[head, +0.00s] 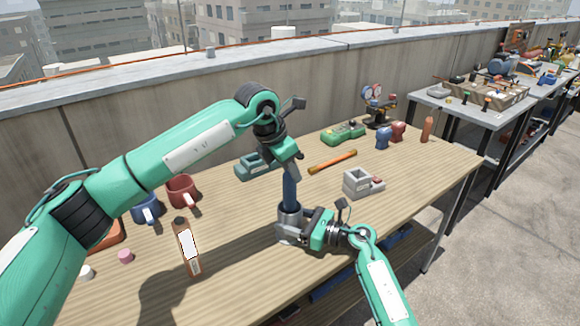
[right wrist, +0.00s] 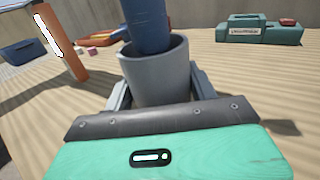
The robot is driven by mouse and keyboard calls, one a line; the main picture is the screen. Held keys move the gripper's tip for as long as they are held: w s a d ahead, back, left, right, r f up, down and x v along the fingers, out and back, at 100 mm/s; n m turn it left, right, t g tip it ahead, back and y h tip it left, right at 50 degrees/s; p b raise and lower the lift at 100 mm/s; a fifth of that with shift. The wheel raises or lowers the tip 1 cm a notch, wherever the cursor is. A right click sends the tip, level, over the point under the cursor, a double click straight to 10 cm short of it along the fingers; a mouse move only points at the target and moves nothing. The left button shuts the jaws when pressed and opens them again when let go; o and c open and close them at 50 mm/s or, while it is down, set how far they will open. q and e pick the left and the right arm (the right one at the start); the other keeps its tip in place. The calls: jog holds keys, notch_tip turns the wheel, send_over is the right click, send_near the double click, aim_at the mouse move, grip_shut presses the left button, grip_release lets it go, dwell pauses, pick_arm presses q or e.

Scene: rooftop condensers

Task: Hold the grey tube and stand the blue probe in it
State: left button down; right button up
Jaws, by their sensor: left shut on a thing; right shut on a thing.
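The grey tube (head: 290,212) stands upright on the near part of the wooden table. My right gripper (head: 293,232) is shut around its lower part, and its fingers flank the tube (right wrist: 155,84) in the right wrist view. The blue probe (head: 289,190) is close to upright above the tube, with its top in my left gripper (head: 291,165), which is shut on it. In the right wrist view the lower end of the probe (right wrist: 147,25) shows at the tube's mouth, within the rim. How deep it sits, I cannot tell.
An orange-brown block with a white label (head: 188,248) stands left of the tube. Blue (head: 146,208) and red (head: 182,191) mugs stand further left. A grey box (head: 362,184), an orange rod (head: 332,161) and a teal case (head: 257,165) lie behind. Bare table lies between.

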pick_arm(q)
jog(key=shift+f, duration=0.5)
jog(key=shift+f, duration=0.35)
jog(key=shift+f, duration=0.25)
dwell(0.5)
jog(key=c, duration=1)
grip_release()
jog(key=v, duration=1.2)
pick_arm(e)
jog(key=o, duration=1.1)
jog(key=shift+o, duration=0.5)
